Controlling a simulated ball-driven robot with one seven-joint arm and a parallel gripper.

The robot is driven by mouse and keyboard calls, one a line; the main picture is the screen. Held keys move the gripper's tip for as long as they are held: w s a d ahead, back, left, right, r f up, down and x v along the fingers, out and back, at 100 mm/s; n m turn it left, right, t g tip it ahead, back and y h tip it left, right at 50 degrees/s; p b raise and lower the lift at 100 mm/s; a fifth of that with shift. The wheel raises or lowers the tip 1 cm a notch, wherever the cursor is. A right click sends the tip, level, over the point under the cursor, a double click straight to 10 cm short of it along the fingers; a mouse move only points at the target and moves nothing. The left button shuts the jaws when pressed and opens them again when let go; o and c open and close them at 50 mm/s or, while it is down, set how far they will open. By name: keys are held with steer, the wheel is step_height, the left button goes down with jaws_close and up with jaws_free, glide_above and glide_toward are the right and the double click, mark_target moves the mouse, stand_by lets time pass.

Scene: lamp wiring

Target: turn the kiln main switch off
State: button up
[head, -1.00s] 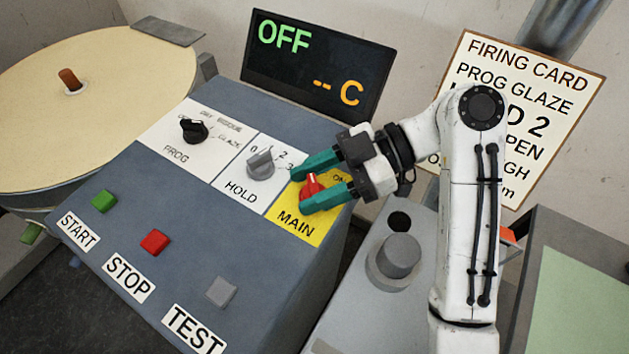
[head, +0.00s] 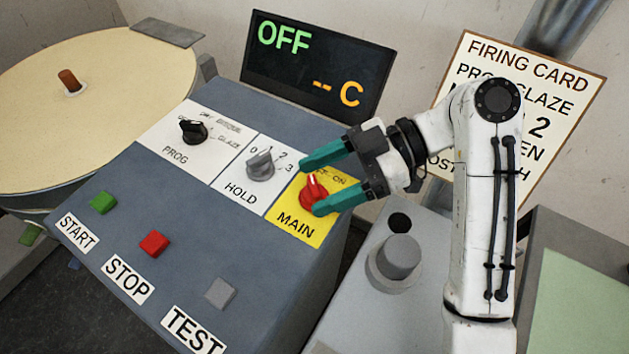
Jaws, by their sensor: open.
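The kiln main switch is a red rotary knob (head: 313,193) on a yellow plate labelled MAIN (head: 296,225), at the right end of the sloped control panel. The knob's white pointer line is tilted up and slightly left; the plate's ON mark is at its upper right, and the other mark is partly hidden by my gripper. The display (head: 318,67) behind the panel reads OFF in green and "-- C" in orange. My gripper (head: 308,186) has two green fingers, spread open, one above and one to the lower right of the knob. I cannot tell whether the lower finger touches it.
Left of the red knob are the grey HOLD knob (head: 260,166) and black PROG knob (head: 193,130). START (head: 104,201), STOP (head: 155,244) and TEST (head: 221,293) buttons sit lower. A grey box with a round knob (head: 397,260) stands right; a firing card (head: 560,75) hangs behind.

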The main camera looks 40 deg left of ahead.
steer(key=v, duration=0.9)
steer(key=shift+b, duration=0.45)
steer(key=shift+f, duration=0.1)
